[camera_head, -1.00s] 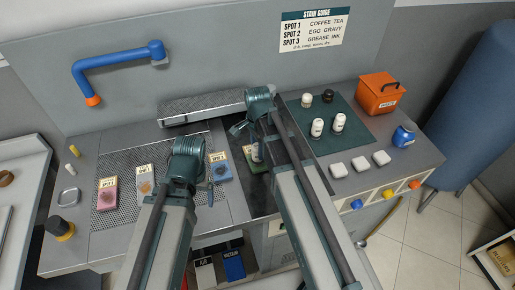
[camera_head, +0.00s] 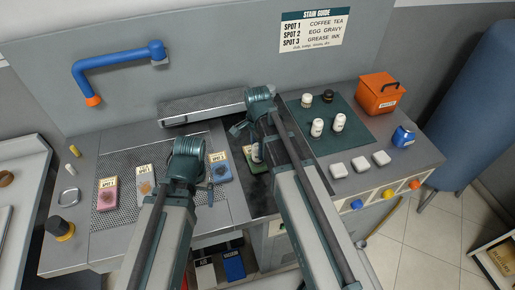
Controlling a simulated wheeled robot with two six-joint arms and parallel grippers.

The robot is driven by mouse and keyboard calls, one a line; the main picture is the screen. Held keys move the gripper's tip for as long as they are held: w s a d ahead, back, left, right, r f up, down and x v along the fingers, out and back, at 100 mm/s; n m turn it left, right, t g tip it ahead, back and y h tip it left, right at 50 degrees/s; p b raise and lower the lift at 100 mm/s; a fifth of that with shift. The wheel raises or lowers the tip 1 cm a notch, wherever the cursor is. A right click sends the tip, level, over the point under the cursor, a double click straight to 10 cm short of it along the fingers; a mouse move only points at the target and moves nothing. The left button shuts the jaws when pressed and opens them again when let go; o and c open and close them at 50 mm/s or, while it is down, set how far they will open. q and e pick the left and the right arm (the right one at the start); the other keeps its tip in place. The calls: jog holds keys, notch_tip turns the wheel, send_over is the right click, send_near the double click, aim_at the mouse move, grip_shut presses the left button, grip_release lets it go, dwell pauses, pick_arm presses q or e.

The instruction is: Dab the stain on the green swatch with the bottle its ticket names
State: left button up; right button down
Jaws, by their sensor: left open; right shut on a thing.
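The green swatch (camera_head: 264,167) lies on the dark strip right of the perforated board, partly hidden by my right arm. Its ticket (camera_head: 248,153) shows beside my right gripper, but I cannot read it. My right gripper (camera_head: 256,143) is shut on a white bottle (camera_head: 257,155), held over the swatch. I cannot tell whether the bottle touches the cloth, and the stain is hidden. My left gripper (camera_head: 210,190) is open and empty, at the board below the blue swatch (camera_head: 220,172). The stain guide (camera_head: 312,31) on the back wall lists Spot 1, 2 and 3.
A pink swatch (camera_head: 107,197) and a beige swatch (camera_head: 147,184) lie on the board. An orange box (camera_head: 379,94) stands behind.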

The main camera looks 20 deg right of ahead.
jog(key=shift+r+p, duration=3.35)
jog(key=shift+r, duration=0.15)
jog(key=shift+f, duration=0.15)
